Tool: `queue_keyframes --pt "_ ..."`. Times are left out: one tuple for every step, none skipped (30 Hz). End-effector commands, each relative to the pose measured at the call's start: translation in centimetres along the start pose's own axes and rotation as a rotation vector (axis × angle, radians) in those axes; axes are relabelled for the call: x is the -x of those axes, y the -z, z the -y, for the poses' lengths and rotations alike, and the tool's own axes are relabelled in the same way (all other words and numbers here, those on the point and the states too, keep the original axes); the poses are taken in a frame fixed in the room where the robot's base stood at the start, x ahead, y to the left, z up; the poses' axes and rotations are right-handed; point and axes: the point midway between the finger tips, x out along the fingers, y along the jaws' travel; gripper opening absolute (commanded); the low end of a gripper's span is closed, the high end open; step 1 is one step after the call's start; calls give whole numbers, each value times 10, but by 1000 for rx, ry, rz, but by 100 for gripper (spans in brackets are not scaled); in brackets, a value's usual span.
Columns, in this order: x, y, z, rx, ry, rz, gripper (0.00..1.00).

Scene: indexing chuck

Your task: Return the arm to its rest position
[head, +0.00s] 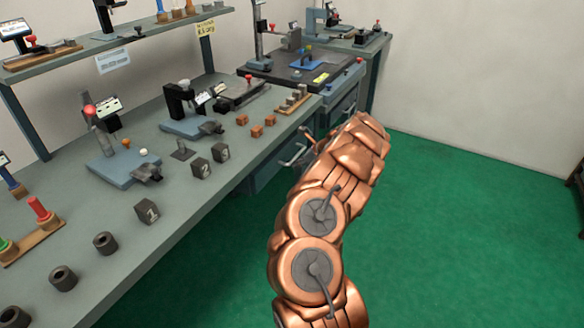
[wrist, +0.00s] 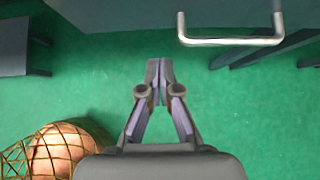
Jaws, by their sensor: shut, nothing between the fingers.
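My copper-coloured arm rises from the bottom of the head view and reaches away, in front of the bench, over the green floor. My gripper (wrist: 159,66) shows in the wrist view with its two fingers together and nothing between them. It hangs above the green floor, below a pale bar handle in the picture's upper right. In the head view my arm's far end hides most of the gripper.
A long grey bench (head: 190,215) on the left holds dark numbered blocks, dark cylinders (head: 63,278), orange blocks (head: 256,131) and fixtures. A drawer handle (wrist: 232,40) is close to the gripper. Open green floor (head: 470,220) lies to the right.

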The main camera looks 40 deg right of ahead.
Motion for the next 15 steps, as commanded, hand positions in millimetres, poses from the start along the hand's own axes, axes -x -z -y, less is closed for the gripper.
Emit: queue_keyframes --pt "8 -1 1 1 3 4 0" --pt "12 -1 1 1 3 4 0" --pt "17 -1 1 0 3 4 0" --pt "21 0 1 -1 2 3 0" --pt "24 0 1 -1 1 2 0" --pt "29 0 1 -1 1 2 0" --pt "32 0 1 -1 2 2 0" --pt "36 0 1 -1 2 2 0" --pt "40 0 1 0 1 2 0" --pt "42 0 1 0 1 2 0" --pt "45 0 1 0 1 3 0" --pt "48 0 0 -1 1 2 0" --pt "49 0 1 -1 1 2 0" --pt "51 0 0 -1 1 1 0" --pt "52 1 1 -2 1 0 0"
